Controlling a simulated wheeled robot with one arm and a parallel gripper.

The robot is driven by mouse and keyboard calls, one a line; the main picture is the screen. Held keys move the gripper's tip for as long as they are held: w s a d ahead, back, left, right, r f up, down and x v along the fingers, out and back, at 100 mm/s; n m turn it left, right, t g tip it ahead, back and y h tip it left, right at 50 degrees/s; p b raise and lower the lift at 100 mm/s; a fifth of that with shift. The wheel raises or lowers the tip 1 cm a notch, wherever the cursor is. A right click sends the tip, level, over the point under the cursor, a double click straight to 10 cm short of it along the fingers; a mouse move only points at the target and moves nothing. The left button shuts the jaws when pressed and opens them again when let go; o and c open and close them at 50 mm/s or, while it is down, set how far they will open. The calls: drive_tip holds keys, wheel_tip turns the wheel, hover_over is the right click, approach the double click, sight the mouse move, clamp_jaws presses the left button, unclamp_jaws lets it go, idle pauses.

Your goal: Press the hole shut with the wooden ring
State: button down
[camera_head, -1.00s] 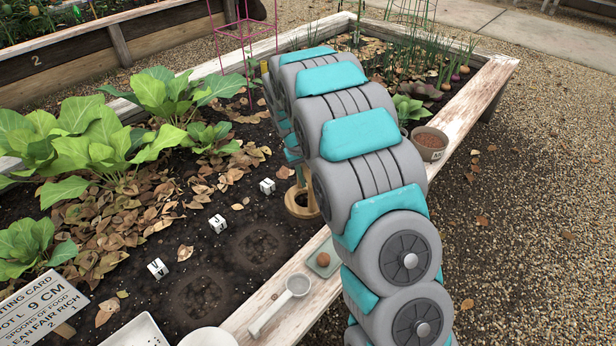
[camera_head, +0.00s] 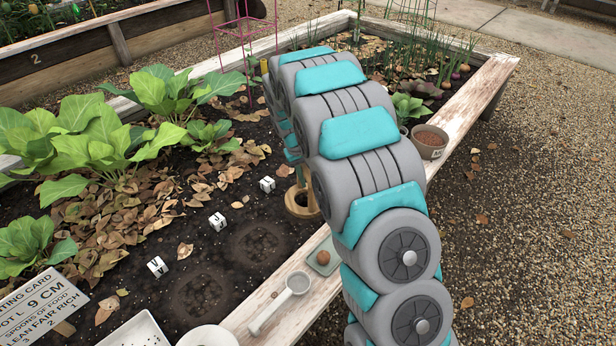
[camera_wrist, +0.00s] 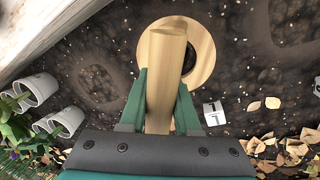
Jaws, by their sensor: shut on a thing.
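The wooden ring (camera_wrist: 207,45) is pale, with a thick upright wooden handle (camera_wrist: 160,80). My gripper (camera_wrist: 163,90) is shut on that handle, with a green finger on each side. In the wrist view a dark hole (camera_wrist: 189,60) shows through the ring's opening, partly hidden by the handle. In the head view the ring (camera_head: 290,207) lies flat at soil level around a dark centre, near a white marker cube (camera_head: 267,184). Whether it presses on the soil or sits just above it, I cannot tell. My arm hides most of the gripper there.
Two round soil patches (camera_head: 262,249) (camera_head: 202,297) lie nearer, beside white marker cubes (camera_head: 218,221) (camera_head: 157,267). A scoop (camera_head: 280,303), a small green dish (camera_head: 323,262) and a pot (camera_head: 430,142) stand along the wooden edge (camera_head: 262,305). Leafy plants (camera_head: 95,140) fill the left.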

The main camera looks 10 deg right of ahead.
drive_tip(key=shift+f, duration=0.5)
idle(0.5)
drive_tip(key=shift+r, duration=0.15)
drive_tip(key=shift+w+r, duration=0.1)
drive_tip(key=shift+r, duration=0.85)
wheel_tip(320, 180, up, 15)
drive_tip(key=p, duration=0.3)
idle(0.5)
idle(0.5)
